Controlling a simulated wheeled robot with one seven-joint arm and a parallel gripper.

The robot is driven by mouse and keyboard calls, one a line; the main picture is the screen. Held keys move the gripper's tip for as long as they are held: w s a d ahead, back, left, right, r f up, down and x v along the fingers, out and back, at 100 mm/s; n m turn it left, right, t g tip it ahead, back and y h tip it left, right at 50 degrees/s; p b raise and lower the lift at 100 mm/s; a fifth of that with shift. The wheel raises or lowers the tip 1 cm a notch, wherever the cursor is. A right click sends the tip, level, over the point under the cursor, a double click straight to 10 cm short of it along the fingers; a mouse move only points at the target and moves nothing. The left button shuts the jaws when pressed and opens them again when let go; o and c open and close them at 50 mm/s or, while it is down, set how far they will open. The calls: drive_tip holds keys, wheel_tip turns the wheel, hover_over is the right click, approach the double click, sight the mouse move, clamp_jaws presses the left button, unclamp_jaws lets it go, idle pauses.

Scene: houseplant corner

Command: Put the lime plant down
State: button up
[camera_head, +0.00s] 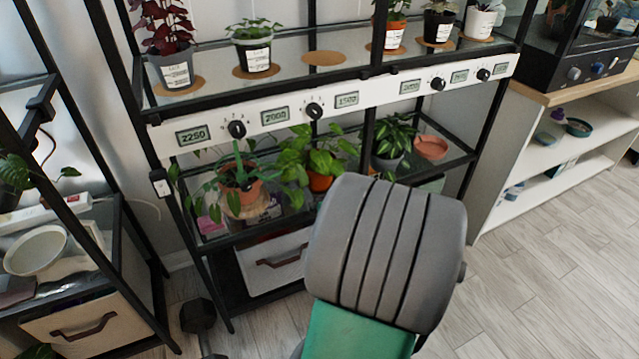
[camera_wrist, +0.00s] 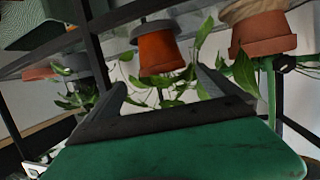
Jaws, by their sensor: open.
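The plant with bright green leaves (camera_head: 318,152) in an orange pot (camera_head: 320,183) stands on the middle shelf; I take it as the lime plant. In the wrist view, which looks upside down, its orange pot (camera_wrist: 158,54) rests on a grey saucer (camera_wrist: 155,29), with leaves hanging toward my gripper. My gripper (camera_wrist: 162,82) is open, its fingers apart on either side of the view of this plant. Nothing is clamped between them. In the head view my grey wrist hides the fingers and part of the shelf front.
On the same shelf, a spiky plant in a terracotta pot (camera_head: 238,176) stands left and a dark-leaved plant (camera_head: 392,140) right. Black rack posts and the upper shelf's dial panel (camera_head: 375,98) bound the space.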

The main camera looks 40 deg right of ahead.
drive_tip(key=w+a+f+n+g+y, duration=0.2)
drive_tip(key=a+y, duration=0.1)
drive_tip(key=a, duration=0.6)
drive_tip(key=w+a+f+n+g+y, duration=0.2)
drive_tip(key=a+n+y, duration=0.15)
drive_tip(key=a, duration=0.65)
drive_tip(key=s+a+r+g, duration=0.2)
drive_tip(key=s+a+g, duration=0.5)
drive_tip(key=s+a, duration=0.55)
drive_tip(key=d+r+h+p, duration=0.1)
drive_tip(key=d+r+p, duration=0.2)
drive_tip(key=r+p, duration=1.5)
drive_tip(key=d+r+p, duration=0.3)
drive_tip(key=r+p, duration=1.3)
drive_tip(key=r, duration=0.3)
drive_tip(key=w+a+r+t+p, duration=0.1)
drive_tip(key=a+r+p, duration=0.1)
drive_tip(key=r+p, duration=0.6)
drive_tip(key=w+a+r+t+y+p, duration=0.1)
drive_tip(key=a+r+t+p, duration=0.1)
drive_tip(key=r+p, duration=0.6)
wheel_tip(320, 180, up, 5)
drive_tip(key=shift+w+a+r, duration=0.2)
drive_tip(key=shift+w+a, duration=0.05)
drive_tip(key=shift+a, duration=0.4)
